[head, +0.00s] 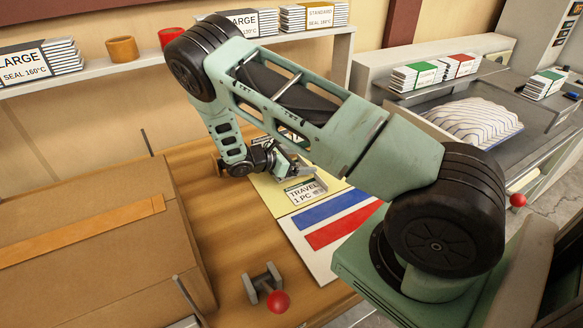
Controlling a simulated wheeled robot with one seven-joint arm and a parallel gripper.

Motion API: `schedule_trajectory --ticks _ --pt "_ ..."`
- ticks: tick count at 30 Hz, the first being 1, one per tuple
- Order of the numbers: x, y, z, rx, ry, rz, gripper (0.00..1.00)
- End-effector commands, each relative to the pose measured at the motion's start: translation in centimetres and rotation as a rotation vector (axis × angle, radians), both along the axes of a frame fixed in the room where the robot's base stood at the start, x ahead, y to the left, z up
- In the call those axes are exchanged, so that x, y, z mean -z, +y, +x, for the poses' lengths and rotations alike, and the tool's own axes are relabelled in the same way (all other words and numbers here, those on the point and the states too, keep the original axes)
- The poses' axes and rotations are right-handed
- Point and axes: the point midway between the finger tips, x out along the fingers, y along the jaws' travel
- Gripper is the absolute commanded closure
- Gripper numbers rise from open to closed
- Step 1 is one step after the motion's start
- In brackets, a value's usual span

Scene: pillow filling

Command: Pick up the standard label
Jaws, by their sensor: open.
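My gripper (294,167) is low over the yellow area (272,197) of a sheet on the wooden table, its jaws apart. A white label reading TRAVEL 1 PC (305,192) lies just in front of it; I cannot tell whether they touch. A white card with dark and reddish marks (288,133) shows partly behind my arm; its wording is not readable. No loose label reading STANDARD is readable on the table. A yellow card reading STANDARD (320,16) shows at a stack on the back shelf. My arm hides part of the table around the gripper.
A large cardboard box (80,235) fills the left of the table. Blue (335,208) and red (342,226) strips lie on the white part of the sheet. A red ball-topped lever (278,301) stands at the front. A striped pillow (474,121) rests on the right-hand machine.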

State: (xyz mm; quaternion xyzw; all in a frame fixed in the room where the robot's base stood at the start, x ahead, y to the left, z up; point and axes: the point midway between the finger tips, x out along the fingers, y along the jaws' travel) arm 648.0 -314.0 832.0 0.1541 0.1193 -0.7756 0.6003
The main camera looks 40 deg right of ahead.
Motion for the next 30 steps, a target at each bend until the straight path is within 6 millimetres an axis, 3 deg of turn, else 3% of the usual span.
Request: schedule_trajectory --ticks 3,8,9,22,30 --pt "0.0 0.0 0.0 0.000 0.000 0.000 0.11" --pt "0.0 0.1 0.0 0.000 0.000 0.000 0.55" --pt "0.0 0.1 0.0 0.000 -0.001 0.001 0.59" --pt "-0.8 0.1 0.1 0.000 -0.002 0.000 0.59" --pt "-5.2 0.1 0.1 0.000 -0.006 0.002 0.59"
